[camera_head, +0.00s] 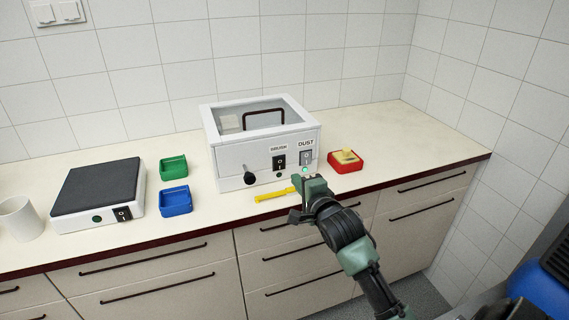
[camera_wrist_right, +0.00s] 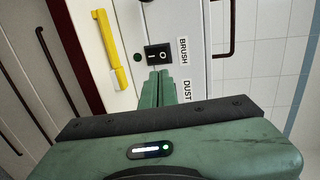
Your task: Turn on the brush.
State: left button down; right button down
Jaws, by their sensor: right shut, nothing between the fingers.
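A white box machine (camera_head: 230,161) with a clear lid stands on the counter. Its front has a black BRUSH rocker switch (camera_head: 279,161), also in the right wrist view (camera_wrist_right: 157,53), with a dark green lamp (camera_wrist_right: 138,57) beside it. My right gripper (camera_head: 299,180) is shut and empty in front of the panel. In the wrist view its fingertips (camera_wrist_right: 159,73) are close to the BRUSH switch and hide the DUST switch; I cannot tell whether they touch the panel. My left gripper is out of view.
A yellow tool (camera_head: 275,195) lies before the machine. A red tray (camera_head: 345,162) with a tan block stands right; green (camera_head: 173,167) and blue (camera_head: 174,201) trays stand left. A black knob (camera_head: 249,178) projects from the panel. A scale (camera_head: 97,190) and mug (camera_head: 19,219) are farther left.

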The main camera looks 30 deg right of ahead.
aim_at(281, 160)
jog(key=x, duration=0.3)
jog(key=p+x, duration=0.1)
jog(key=x, duration=0.3)
jog(key=r+x, duration=0.1)
jog(key=x, duration=0.2)
jog(key=shift+w+p, duration=0.3)
jog(key=shift+r, duration=0.1)
